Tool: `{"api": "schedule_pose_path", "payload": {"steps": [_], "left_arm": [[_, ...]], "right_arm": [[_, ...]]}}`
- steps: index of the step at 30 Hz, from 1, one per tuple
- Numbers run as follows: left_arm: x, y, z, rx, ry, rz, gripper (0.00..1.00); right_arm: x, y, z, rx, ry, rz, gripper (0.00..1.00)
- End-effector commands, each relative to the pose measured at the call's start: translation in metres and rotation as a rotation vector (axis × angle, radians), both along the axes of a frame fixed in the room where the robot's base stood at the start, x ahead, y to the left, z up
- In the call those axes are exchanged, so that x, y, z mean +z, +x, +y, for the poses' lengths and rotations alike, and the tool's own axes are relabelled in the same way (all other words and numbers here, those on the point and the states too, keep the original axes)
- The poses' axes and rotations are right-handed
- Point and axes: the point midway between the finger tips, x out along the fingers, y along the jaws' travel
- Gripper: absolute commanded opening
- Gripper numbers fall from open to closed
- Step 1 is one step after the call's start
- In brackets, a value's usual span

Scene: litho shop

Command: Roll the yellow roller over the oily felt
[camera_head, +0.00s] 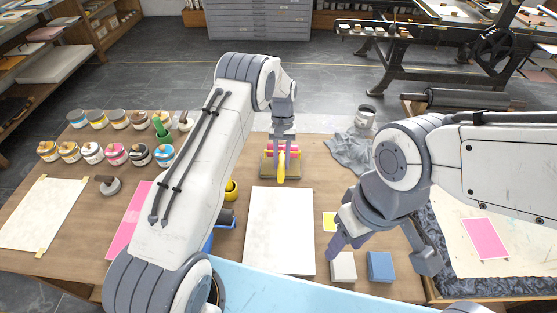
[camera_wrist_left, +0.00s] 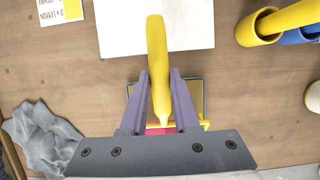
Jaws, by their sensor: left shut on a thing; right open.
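The yellow roller (camera_wrist_left: 157,60) has a long yellow handle, and yellow and pink show at its head end. My left gripper (camera_head: 283,155) is shut on the handle, with its two purple fingers on either side in the left wrist view (camera_wrist_left: 158,95). The roller (camera_head: 282,172) is over a small shallow dark-rimmed tray with a tan inside (camera_head: 266,168), which I take for the oily felt. The tray also shows behind the fingers (camera_wrist_left: 195,92). Whether roller and felt touch is hidden. My right gripper (camera_head: 347,244) is open and empty above the front right of the table.
A white slab (camera_head: 280,232) lies in front of the tray. A grey cloth (camera_head: 350,152) and a can (camera_head: 365,116) are to its right. Grey (camera_head: 343,267) and blue (camera_head: 380,266) blocks sit below my right gripper. Several ink jars (camera_head: 92,153) stand at left.

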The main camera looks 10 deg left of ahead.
Motion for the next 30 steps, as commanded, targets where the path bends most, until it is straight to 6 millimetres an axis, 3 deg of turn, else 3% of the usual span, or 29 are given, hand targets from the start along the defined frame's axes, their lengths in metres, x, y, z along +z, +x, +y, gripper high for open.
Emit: {"api": "schedule_pose_path", "payload": {"steps": [30], "left_arm": [[-0.012, 0.001, -0.001, 0.000, -0.001, -0.002, 0.00]], "right_arm": [[-0.009, 0.000, 0.000, 0.000, 0.000, 0.000, 0.50]]}}
